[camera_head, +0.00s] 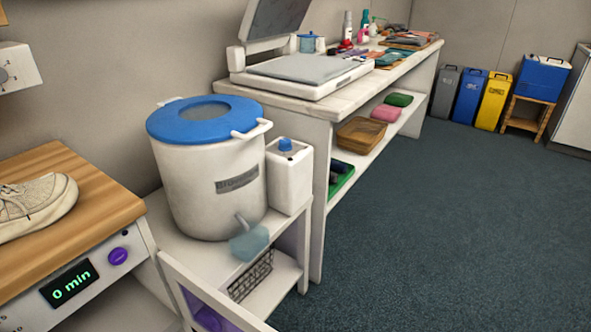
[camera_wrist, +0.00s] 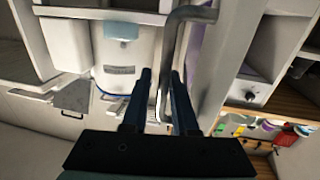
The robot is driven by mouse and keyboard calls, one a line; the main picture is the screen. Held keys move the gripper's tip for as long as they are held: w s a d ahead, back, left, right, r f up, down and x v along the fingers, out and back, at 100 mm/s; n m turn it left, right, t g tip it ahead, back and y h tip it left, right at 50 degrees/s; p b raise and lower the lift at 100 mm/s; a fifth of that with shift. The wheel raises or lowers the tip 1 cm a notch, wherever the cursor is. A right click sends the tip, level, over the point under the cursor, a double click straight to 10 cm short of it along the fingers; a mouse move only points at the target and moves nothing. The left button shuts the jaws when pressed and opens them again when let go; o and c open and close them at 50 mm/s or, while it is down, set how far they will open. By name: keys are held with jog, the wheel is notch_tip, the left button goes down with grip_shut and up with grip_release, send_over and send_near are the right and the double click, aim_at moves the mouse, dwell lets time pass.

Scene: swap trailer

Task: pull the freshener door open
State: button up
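The freshener (camera_head: 95,270) is a white cabinet with a wooden top, a "0 min" display and a purple button, at the left in the head view. Its white-framed door (camera_head: 225,318) with a purple pane stands out from the cabinet's right side at the bottom edge, so it looks swung open. In the wrist view the door (camera_wrist: 232,60) shows nearly edge-on, with a grey bar handle (camera_wrist: 172,50). My gripper (camera_wrist: 162,78) has its fingers apart, one on each side of the handle; gaps seem to show. The head view does not show my gripper.
A white shoe (camera_head: 35,205) lies on the freshener. Right of it, a white drum (camera_head: 205,180) with a blue lid and a white canister (camera_head: 288,180) stand on a low shelf unit, close to the door. The carpet (camera_head: 430,230) to the right is clear.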

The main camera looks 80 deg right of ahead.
jog(key=p+v, duration=0.1)
jog(key=v, duration=0.9)
jog(key=shift+a, duration=0.15)
